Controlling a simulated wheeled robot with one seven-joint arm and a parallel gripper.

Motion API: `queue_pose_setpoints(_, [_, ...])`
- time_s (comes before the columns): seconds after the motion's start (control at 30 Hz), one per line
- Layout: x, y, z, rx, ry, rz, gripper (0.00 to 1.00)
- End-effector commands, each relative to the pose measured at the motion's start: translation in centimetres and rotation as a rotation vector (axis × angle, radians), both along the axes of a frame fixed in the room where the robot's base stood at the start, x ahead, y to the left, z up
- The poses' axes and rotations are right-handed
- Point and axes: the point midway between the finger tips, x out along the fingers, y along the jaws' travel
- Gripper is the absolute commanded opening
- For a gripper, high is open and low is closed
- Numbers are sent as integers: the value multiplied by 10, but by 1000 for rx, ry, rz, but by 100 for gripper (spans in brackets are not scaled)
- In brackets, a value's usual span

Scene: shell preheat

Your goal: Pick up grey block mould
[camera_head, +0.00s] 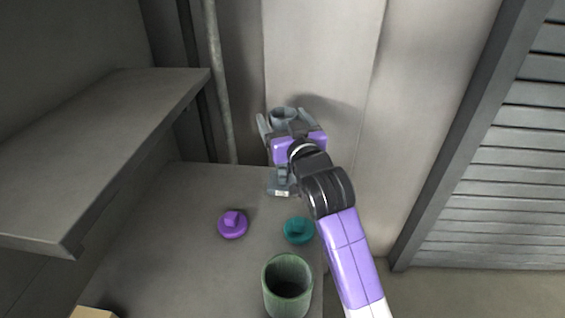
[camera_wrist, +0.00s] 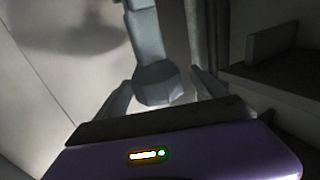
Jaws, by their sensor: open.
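My gripper (camera_head: 287,125) is raised above the back of the grey work surface, close to the back wall. Its fingers are open, with a grey rounded piece (camera_head: 283,114) between or just beyond them. In the wrist view, a faceted grey piece (camera_wrist: 157,84) with a grey post sits between the two spread fingers; I cannot tell whether they touch it. A small grey piece with a pale front (camera_head: 281,188) stands on the surface below my gripper, partly hidden. I cannot tell which grey piece is the block mould.
A purple disc with a block on top (camera_head: 232,225) and a teal round piece (camera_head: 298,232) lie on the work surface (camera_head: 170,235). A green cup (camera_head: 287,290) stands in front. A grey shelf (camera_head: 95,140) overhangs at left. The surface between is clear.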

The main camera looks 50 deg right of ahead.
Motion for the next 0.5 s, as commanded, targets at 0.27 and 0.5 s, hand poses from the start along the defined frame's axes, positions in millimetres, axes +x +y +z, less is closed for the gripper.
queue_pose_setpoints(0.27, [29, -20, 1, 0, -1, 0, 81])
queue_pose_setpoints(0.5, [31, -21, 0, 0, 0, 0, 81])
